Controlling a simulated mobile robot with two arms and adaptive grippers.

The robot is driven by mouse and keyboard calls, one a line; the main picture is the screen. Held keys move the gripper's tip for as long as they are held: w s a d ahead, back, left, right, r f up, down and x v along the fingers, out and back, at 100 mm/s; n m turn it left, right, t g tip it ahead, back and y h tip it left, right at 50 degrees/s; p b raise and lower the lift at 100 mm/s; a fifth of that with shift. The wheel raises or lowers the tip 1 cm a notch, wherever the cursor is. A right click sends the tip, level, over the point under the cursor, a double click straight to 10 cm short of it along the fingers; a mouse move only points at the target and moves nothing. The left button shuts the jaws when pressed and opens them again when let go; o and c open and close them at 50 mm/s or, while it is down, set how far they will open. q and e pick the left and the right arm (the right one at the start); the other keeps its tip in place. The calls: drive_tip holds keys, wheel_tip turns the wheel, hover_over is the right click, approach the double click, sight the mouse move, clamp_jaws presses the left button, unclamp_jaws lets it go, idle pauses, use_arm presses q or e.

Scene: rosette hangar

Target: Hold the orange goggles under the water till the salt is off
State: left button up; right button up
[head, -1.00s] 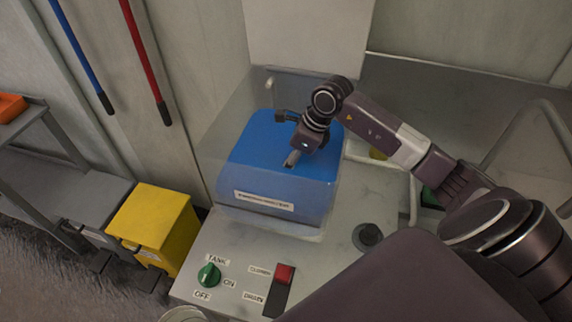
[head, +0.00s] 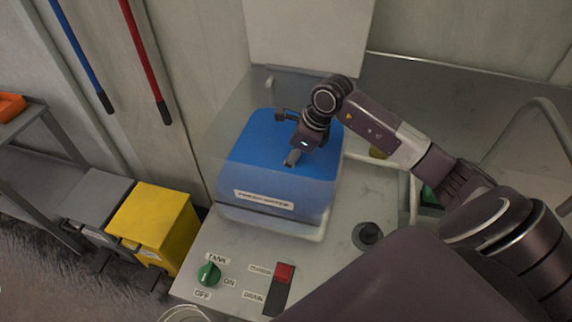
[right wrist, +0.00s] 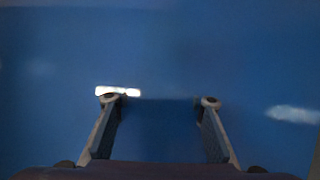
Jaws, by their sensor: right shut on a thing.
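A clear-walled tank (head: 325,205) filled with blue stands on the counter. A label on its front seems to read fresh water. My right gripper (head: 286,137) reaches down over the blue from the right, its fingers apart at or in the surface. The right wrist view shows both fingers (right wrist: 156,103) against plain blue with bright glints. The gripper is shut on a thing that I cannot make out. I see no goggles that I can identify in either view, so any salt on them cannot be judged. My left gripper is not in view.
A green knob (head: 208,273) marked TANK, ON and OFF and a red switch (head: 284,272) above a DRAIN label are on the counter front. A black knob (head: 368,236) is right of the tank. Yellow (head: 155,222) and grey bins stand left. An orange thing (head: 10,107) lies on the shelf.

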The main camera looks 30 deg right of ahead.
idle(0.5)
wheel_tip(320, 180, up, 26)
drive_tip(key=p, duration=1.3)
idle(0.4)
drive_tip(key=shift+r, duration=0.1)
idle(1.2)
